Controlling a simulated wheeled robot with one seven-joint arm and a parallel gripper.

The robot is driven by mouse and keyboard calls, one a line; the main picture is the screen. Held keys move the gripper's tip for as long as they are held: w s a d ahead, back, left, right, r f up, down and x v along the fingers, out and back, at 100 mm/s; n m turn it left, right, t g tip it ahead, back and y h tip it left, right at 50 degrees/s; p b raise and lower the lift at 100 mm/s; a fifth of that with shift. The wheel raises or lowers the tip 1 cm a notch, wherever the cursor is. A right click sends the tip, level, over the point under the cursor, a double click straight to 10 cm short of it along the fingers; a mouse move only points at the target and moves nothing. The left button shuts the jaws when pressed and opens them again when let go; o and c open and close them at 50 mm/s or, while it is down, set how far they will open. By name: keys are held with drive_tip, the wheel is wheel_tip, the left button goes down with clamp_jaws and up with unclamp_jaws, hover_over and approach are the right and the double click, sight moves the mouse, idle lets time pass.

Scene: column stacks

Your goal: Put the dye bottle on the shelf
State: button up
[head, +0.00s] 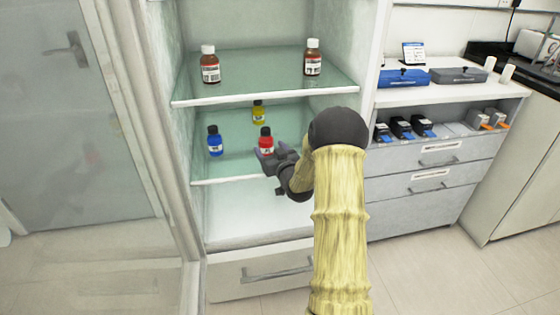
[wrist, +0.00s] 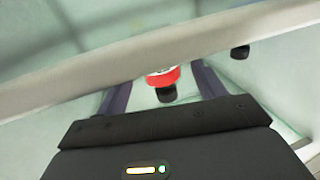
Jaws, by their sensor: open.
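A small red bottle (head: 266,142) with a dark cap stands upright near the front of the middle glass shelf (head: 232,174), matching a dye bottle. My gripper (head: 270,158) is open at this shelf, right at the red bottle's lower part. In the wrist view, the red bottle (wrist: 163,78) shows between the two spread fingers of my gripper (wrist: 162,88), with its black cap toward the camera. I cannot tell whether the fingers touch it. A blue bottle (head: 215,143) stands to the left and a yellow bottle (head: 258,114) behind.
The upper glass shelf (head: 270,88) holds two brown bottles (head: 210,66) with white caps, and its pale edge (wrist: 130,70) crosses the wrist view above the gripper. Another dark cap (wrist: 240,52) shows there at right. The bottom compartment (head: 250,215) is empty. A counter with boxes (head: 404,78) stands right.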

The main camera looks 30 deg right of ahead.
drive_tip(key=s, duration=0.8)
drive_tip(key=shift+s+a+p, duration=0.2)
drive_tip(key=shift+a+p, duration=0.05)
drive_tip(key=shift+p, duration=0.2)
drive_tip(key=s+a+f+g, duration=0.1)
drive_tip(key=s+a+g, duration=0.6)
drive_tip(key=a, duration=0.4)
drive_tip(key=s+a+g, duration=0.4)
drive_tip(key=s, duration=0.5)
drive_tip(key=s+a+g+y, duration=0.1)
drive_tip(key=s+a+g, duration=0.3)
drive_tip(key=s, duration=0.5)
drive_tip(key=shift+s+a+n, duration=0.3)
drive_tip(key=shift+s+a, duration=0.1)
drive_tip(key=shift+a, duration=0.2)
drive_tip(key=shift+c, duration=0.4)
